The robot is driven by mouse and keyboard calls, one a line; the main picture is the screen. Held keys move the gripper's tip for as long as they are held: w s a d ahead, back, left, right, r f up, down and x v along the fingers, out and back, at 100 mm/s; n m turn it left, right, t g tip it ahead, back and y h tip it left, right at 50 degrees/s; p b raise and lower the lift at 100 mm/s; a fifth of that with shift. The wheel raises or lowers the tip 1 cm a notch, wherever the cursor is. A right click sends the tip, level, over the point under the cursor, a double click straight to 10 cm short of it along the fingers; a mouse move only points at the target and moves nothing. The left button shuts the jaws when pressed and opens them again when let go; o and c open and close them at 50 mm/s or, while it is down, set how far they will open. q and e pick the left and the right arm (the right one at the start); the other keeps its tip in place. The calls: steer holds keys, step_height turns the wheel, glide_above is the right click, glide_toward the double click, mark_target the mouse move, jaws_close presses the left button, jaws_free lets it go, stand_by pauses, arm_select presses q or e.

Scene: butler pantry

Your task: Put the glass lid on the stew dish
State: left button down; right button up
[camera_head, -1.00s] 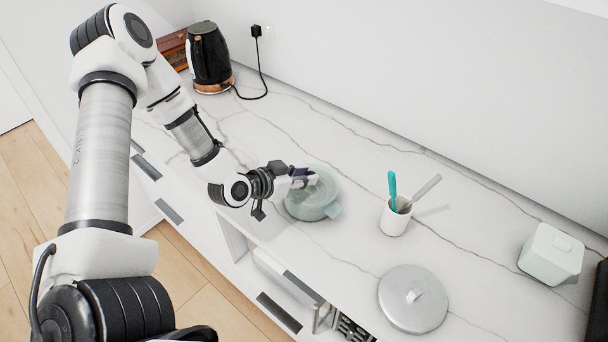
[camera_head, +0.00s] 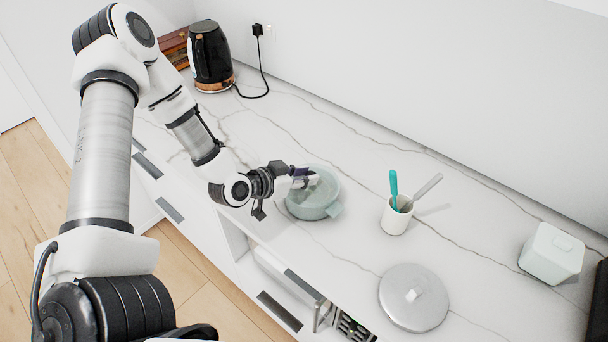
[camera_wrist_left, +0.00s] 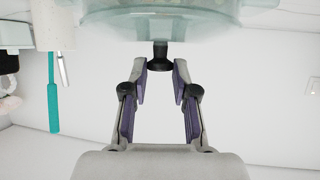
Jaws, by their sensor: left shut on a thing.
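The pale green stew dish (camera_head: 331,211) stands on the marble counter, left of the white cup. The clear glass lid (camera_wrist_left: 158,27) is at the dish's top; its dark knob (camera_wrist_left: 160,55) shows in the left wrist view. My left gripper (camera_head: 306,179) reaches in from the left over the dish. The fingers hide part of the lid in the head view. I cannot tell whether the lid's rim touches the dish all round. My right gripper is not in view.
A white cup (camera_head: 395,219) with a teal utensil and a grey one stands right of the dish. A round silver lid (camera_head: 413,297) lies near the front edge. A pale lidded box (camera_head: 551,254) is at the far right, a black kettle (camera_head: 210,58) at the back left.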

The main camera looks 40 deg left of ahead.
arm_select(q)
steer(key=shift+s+f, duration=0.1)
steer(key=shift+f, duration=0.2)
steer(key=c, duration=1.2)
jaws_free()
steer(key=o, duration=0.4)
steer(key=shift+w, duration=0.3)
steer(key=shift+r, duration=0.25)
step_height(320, 180, up, 9)
steer(key=shift+r, duration=0.2)
